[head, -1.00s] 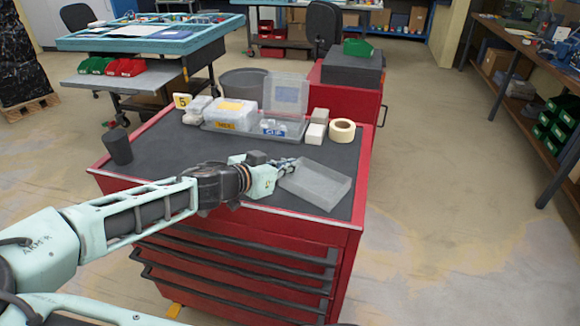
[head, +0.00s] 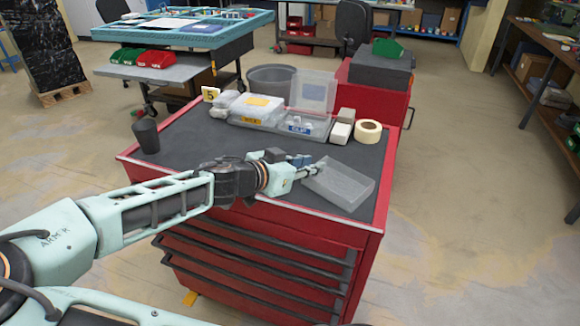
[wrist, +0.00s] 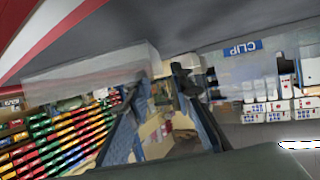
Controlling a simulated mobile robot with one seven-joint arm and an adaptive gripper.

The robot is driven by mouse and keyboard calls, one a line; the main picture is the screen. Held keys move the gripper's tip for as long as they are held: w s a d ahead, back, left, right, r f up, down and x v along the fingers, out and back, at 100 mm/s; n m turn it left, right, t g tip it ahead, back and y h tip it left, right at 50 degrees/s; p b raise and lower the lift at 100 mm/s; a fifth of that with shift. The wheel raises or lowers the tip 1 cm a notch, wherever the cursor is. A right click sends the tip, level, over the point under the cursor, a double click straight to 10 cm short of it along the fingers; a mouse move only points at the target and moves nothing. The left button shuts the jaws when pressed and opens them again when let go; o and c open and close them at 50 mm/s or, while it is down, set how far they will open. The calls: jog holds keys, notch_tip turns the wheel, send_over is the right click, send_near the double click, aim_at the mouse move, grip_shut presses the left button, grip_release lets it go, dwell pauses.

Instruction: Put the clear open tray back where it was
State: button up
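The clear open tray (head: 345,187) is a shallow, see-through grey tray. It lies on the dark top of the red tool cart, at its front right corner. My gripper (head: 309,166) is at the tray's left end, low over the cart top. In the wrist view the tray (wrist: 85,72) shows blurred, with its end close to the fingertips. My fingers (wrist: 163,76) stand apart with a gap between them, and the background shows through it. Whether a finger touches the tray wall I cannot tell.
Behind the tray on the cart (head: 240,160) stand a clear box with a raised lid (head: 312,92) and a CLIP label, a tape roll (head: 368,131), pale blocks (head: 341,128) and a dark cup (head: 146,136) at left. The cart's middle is clear.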

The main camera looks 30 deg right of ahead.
jog(key=p+v, duration=0.1)
jog(key=v, duration=0.8)
jog(key=shift+a+r, duration=0.15)
jog(key=shift+a, duration=0.1)
jog(key=shift+s+a, duration=0.1)
jog(key=shift+a, duration=0.1)
